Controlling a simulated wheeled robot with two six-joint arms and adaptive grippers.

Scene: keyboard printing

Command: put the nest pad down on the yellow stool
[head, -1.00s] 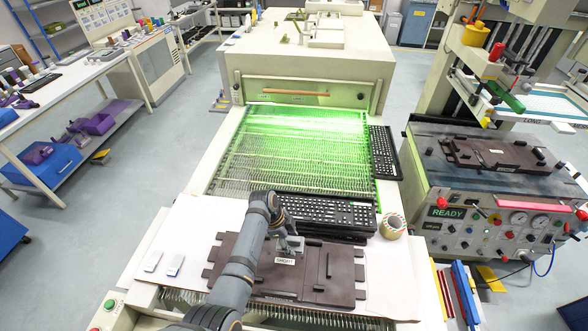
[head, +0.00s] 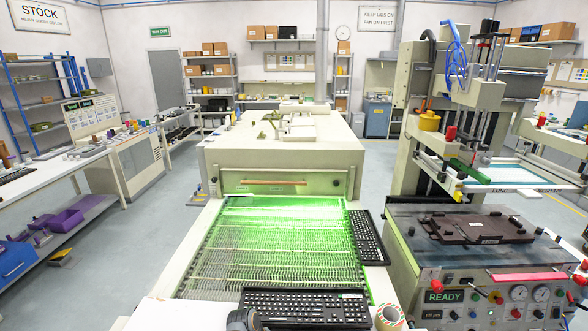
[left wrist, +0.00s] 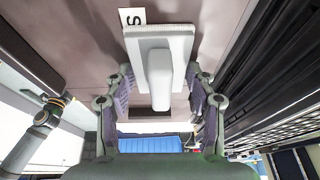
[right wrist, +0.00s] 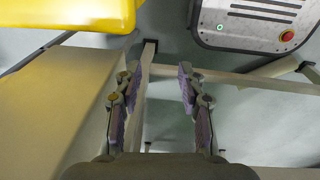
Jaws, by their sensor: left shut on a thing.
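My left gripper (left wrist: 158,88) is shut on the pale upright grip block (left wrist: 160,70) of the brown nest pad (left wrist: 222,25). The pad fills much of the left wrist view and has a white label with an "S". In the head view the pad is below the frame; only a dark bit of my left arm (head: 242,318) shows at the bottom edge. My right gripper (right wrist: 155,95) is open and empty. A yellow surface (right wrist: 65,15), likely the yellow stool, is cut off at the upper left of the right wrist view, apart from the gripper.
A black keyboard (head: 305,305) lies across the front of the green-lit dryer belt (head: 270,250); another (head: 368,237) lies along its right side. A tape roll (head: 390,317) stands nearby. A second brown pad (head: 475,229) sits on the press at right. A blue thing (left wrist: 150,145) shows in the left wrist view.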

